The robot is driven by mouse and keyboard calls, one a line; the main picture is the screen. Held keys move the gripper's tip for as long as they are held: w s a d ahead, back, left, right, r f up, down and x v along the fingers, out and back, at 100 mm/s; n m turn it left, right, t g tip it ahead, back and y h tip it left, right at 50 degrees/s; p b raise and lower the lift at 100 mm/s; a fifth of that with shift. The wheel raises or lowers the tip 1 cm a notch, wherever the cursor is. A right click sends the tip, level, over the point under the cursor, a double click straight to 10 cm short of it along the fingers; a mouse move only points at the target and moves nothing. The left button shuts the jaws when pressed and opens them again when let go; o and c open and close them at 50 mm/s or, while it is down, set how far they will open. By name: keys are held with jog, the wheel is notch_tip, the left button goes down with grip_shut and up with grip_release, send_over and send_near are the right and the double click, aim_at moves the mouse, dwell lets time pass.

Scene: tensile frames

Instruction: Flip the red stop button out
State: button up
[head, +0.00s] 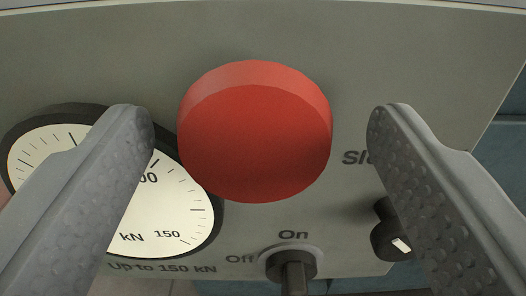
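The red stop button (254,140) is a large round mushroom-shaped knob on the grey panel, in the middle of the head view. Its face is seen from the front, with part of its side rim showing along the top. My gripper (259,128) is open, with one grey finger to the left of the button and one to the right. Gaps show between both fingertips and the button. I cannot tell how far the button stands out from the panel, as its base is hidden behind its face.
A round kN gauge (180,205) is at the left, partly behind my left finger. An On/Off switch (291,268) sits below the button. A black knob (391,240) is at lower right, partly behind my right finger. The grey panel (420,50) is bare above the button.

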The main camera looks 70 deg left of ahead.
jog(key=p+v, duration=0.2)
jog(key=v, duration=1.1)
jog(key=shift+d, duration=0.4)
